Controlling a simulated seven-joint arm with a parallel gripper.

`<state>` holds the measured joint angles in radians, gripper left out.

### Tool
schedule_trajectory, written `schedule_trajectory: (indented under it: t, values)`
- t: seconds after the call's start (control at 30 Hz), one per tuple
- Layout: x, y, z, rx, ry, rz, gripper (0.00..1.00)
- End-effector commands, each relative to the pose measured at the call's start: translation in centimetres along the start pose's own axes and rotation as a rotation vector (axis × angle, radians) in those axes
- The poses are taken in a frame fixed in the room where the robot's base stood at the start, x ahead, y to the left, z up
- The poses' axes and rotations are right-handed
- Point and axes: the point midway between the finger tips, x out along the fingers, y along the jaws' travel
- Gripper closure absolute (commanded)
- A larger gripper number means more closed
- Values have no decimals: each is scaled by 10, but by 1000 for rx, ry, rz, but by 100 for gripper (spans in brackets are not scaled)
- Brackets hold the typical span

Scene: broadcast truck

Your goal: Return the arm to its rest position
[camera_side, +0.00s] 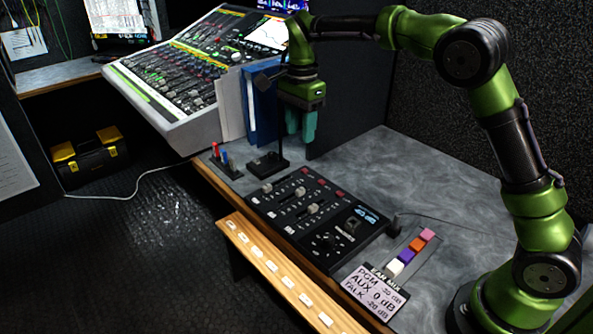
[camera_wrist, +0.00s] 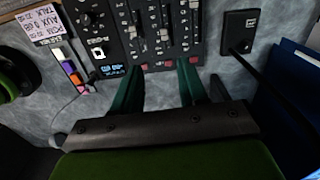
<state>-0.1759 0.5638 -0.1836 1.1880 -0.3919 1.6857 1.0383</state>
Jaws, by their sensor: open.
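My gripper (camera_side: 301,124) is the end of my green and black arm in the side view. It hangs with its teal fingers pointing down above the far part of the grey desktop (camera_side: 350,160), beside a blue binder (camera_side: 261,103). In the wrist view the two teal fingers of my gripper (camera_wrist: 161,80) stand apart with nothing between them. Past the fingertips lies the black control panel (camera_wrist: 160,35) with its faders and knobs; the panel (camera_side: 318,218) also shows flat on the desk in the side view. The gripper appears clear of the panel.
A small black box (camera_side: 267,163) with a thin upright stalk stands near my gripper. Red and blue toggles (camera_side: 220,155) sit at the desk's left edge. A label card (camera_side: 375,290) and coloured blocks (camera_side: 416,245) lie near my base. A large mixing console (camera_side: 190,75) stands behind. Bare desktop lies right of the panel.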

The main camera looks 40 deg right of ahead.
Motion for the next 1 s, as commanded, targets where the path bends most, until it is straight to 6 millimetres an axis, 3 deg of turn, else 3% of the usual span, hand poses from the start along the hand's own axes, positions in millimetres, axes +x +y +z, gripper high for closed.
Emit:
schedule_trajectory:
  t: [0.17, 0.33, 0.5, 0.63, 0.8, 1.0]
  values:
    - [-31, 29, -6, -141, -34, -81, 57]
    - [-61, 80, -8, -381, -54, -214, 57]
    - [-75, 139, -5, -631, -24, -361, 57]
    - [-73, 183, -2, -813, 37, -470, 57]
    - [-57, 230, 2, -1012, 146, -580, 57]
    - [-39, 256, 3, -1137, 239, -638, 57]
